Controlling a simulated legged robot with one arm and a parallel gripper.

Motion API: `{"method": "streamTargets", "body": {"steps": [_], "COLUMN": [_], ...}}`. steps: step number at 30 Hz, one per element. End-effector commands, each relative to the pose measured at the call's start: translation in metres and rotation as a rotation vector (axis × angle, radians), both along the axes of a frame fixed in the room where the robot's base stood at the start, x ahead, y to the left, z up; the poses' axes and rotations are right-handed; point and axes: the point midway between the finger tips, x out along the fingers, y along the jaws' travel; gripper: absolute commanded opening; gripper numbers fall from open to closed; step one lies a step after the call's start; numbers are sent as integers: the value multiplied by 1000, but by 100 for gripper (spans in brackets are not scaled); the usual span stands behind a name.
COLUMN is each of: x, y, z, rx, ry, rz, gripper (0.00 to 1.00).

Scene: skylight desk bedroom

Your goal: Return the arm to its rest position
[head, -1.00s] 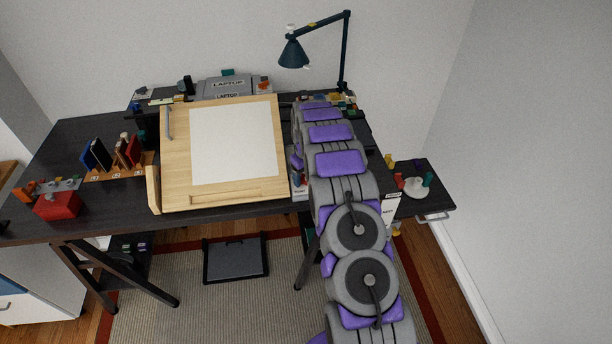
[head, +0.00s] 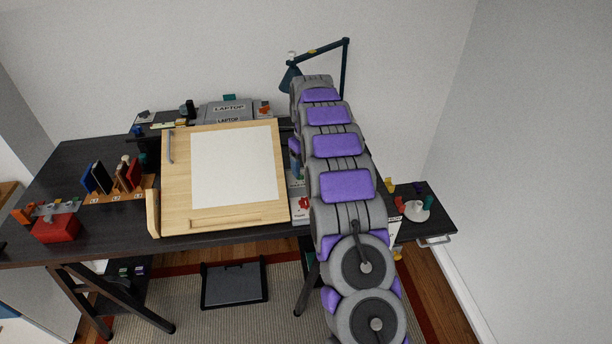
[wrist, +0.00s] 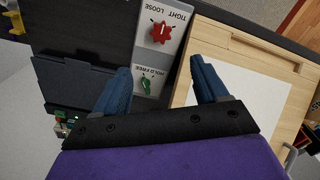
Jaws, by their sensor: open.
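My gripper (wrist: 160,82) shows in the wrist view with its two blue fingers spread apart and nothing between them. The fingers are over a grey panel (wrist: 172,45) with a red knob (wrist: 162,32) marked tight and loose and a green knob (wrist: 146,86) marked hold and free. I cannot tell how high above the panel they are. In the head view my arm stretches up and away over the right part of the desk, and it hides the gripper.
A tilted wooden drawing board (head: 178,202) with a white sheet (head: 232,165) stands on the dark desk (head: 60,165), just left of my arm. A blue lamp (head: 344,62) stands behind the arm. A side surface (head: 440,225) with small items lies to the right.

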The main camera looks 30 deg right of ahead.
Motion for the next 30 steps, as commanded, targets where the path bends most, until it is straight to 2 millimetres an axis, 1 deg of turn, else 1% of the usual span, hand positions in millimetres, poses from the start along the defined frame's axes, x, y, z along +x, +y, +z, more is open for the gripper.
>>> {"method": "streamTargets", "body": {"steps": [1,5,19,22,26,30], "x": [1,1,0,-2,-15,-41], "y": [0,0,0,2,15,38], "z": [5,10,11,13,23,41], "rx": [-1,-1,-1,0,3,7], "ry": [-2,-2,-1,0,6,17], "rz": [0,0,0,-1,-6,-18], "gripper": [73,73,73,73,73,73]}}
